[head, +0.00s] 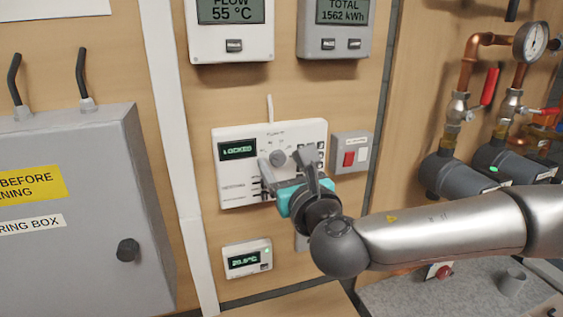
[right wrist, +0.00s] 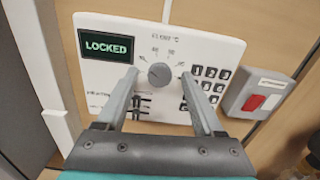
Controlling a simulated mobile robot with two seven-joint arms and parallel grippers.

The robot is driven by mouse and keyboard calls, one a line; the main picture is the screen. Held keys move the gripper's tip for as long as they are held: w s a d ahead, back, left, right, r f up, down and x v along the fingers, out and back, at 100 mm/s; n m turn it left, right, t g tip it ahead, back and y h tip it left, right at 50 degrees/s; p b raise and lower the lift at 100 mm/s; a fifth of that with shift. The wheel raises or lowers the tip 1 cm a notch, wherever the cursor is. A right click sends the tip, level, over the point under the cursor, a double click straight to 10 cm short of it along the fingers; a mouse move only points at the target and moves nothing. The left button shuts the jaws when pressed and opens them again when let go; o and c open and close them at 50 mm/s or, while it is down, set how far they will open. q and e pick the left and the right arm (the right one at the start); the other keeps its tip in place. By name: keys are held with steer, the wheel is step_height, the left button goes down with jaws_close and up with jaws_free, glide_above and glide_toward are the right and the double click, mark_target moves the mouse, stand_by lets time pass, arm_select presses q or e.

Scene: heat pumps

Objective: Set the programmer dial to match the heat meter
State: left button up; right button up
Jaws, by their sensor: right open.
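The white programmer panel (head: 230,183) is on the wooden wall, its screen reading LOCKED. Its round grey dial (head: 277,158) also shows in the right wrist view (right wrist: 160,75), with a scale around it. My right gripper (right wrist: 160,92) is open, its two fingers in front of the panel on either side of the dial. I cannot tell whether they touch it. Above are two meters: a white one (head: 231,45) reading FLOW 55 °C and a grey one (head: 336,42) reading TOTAL 1562 kWh. My left gripper is not in view.
A keypad (right wrist: 205,88) is right of the dial, close to the right finger. A switch box (head: 351,152) with a red button is beside the panel. A small 20.5°C display (head: 246,258) is below. A grey wiring box (head: 75,255) stands left; pipes and pumps (head: 460,175) are right.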

jaws_close()
stand_by(0.4)
steer(key=shift+m, duration=0.4)
steer(key=shift+f+m, duration=0.1)
steer(key=shift+m, duration=0.2)
steer(key=m+b, duration=0.1)
steer(key=m, duration=0.6)
steer(key=shift+m+b, duration=0.35)
steer(key=shift+m, duration=0.05)
steer(key=m, duration=0.5)
steer(key=shift+p, duration=0.3)
steer(key=m+p, duration=0.1)
steer(key=m, duration=0.4)
steer(key=shift+d, duration=0.1)
steer(key=shift+m, duration=0.4)
